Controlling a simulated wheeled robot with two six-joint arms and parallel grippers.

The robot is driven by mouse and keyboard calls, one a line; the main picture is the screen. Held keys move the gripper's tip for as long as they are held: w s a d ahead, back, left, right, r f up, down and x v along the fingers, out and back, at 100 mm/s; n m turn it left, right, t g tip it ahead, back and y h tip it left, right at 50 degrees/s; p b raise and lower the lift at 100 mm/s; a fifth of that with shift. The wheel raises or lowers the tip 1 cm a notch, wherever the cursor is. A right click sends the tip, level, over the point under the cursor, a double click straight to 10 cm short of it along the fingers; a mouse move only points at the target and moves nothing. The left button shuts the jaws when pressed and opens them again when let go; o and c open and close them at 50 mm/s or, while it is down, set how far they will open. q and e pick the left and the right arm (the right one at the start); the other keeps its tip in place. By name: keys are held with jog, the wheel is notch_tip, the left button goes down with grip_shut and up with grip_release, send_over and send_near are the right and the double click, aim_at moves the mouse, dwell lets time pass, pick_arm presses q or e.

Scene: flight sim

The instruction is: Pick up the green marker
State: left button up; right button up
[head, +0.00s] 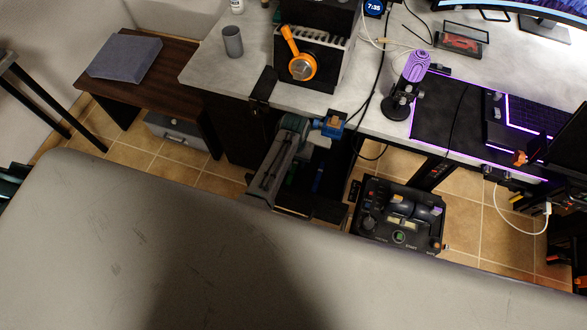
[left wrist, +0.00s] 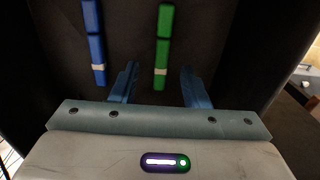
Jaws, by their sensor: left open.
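The green marker (left wrist: 163,50) stands out against a dark surface in the left wrist view, with a pale band near its lower end. A blue marker (left wrist: 95,45) is to its left there. My left gripper (left wrist: 158,72) is open, with its two blue fingers spread to either side of the green marker's line. The fingers look apart from it; the exact gap cannot be told. In the head view my left gripper (head: 318,126) is over the dark open holder at the desk's front edge. The blue marker (head: 318,180) shows faintly inside. My right gripper cannot be made out.
A black control box (head: 398,216) sits right of the holder. A brown low table (head: 165,85) is at left. Cables hang near the desk edge.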

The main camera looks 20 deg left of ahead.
aim_at(293, 170)
pick_arm(q)
jog(key=f, duration=0.3)
jog(key=shift+s+a+f, duration=0.2)
jog(key=shift+s+f, duration=0.1)
jog(key=shift+s, duration=0.1)
jog(key=shift+f, duration=0.65)
jog(key=shift+c, duration=0.4)
grip_shut()
